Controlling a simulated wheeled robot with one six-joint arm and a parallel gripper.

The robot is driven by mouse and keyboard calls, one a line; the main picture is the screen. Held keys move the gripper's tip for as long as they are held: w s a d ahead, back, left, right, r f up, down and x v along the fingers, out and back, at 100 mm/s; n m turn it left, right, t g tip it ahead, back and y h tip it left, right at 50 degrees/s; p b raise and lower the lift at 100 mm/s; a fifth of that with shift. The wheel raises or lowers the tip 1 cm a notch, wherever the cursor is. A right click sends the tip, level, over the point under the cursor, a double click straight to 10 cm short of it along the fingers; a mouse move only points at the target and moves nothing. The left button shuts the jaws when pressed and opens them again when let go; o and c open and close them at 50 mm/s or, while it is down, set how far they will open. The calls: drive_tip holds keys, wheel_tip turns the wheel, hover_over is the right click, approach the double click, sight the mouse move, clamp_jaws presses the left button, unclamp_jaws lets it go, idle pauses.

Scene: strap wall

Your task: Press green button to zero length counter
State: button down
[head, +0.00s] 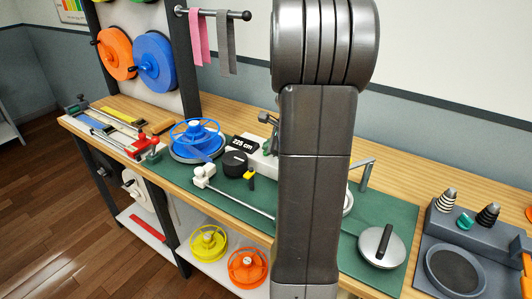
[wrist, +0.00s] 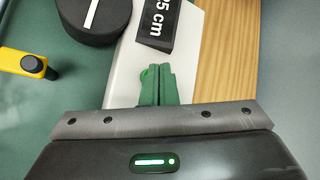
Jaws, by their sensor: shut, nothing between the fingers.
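The length counter's white housing (wrist: 122,75) fills the middle of the wrist view. Its black display (wrist: 155,27) ends in "5 cm" there; in the head view the display (head: 244,145) reads 225 cm. A green button (wrist: 145,76) shows as a small rounded edge just left of my fingertips, mostly hidden behind them. My gripper (wrist: 157,70) is shut and empty, its green fingers over the housing beside the display. I cannot tell whether the fingertips touch the button.
A black measuring wheel (wrist: 93,20) and a yellow block with a black knob (wrist: 30,65) lie left of the housing. A blue reel (head: 196,137) stands left on the green mat (head: 213,208). A round metal lid-like disc (head: 381,246) lies right.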

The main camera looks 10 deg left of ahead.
drive_tip(key=shift+f+b, duration=0.35)
drive_tip(key=shift+f, duration=0.15)
idle(0.5)
drive_tip(key=shift+r, duration=0.1)
drive_tip(key=shift+r+p, duration=0.85)
drive_tip(key=shift+p, duration=0.05)
wheel_tip(320, 180, up, 5)
drive_tip(key=p, duration=0.4)
drive_tip(key=shift+p, duration=0.35)
idle(0.4)
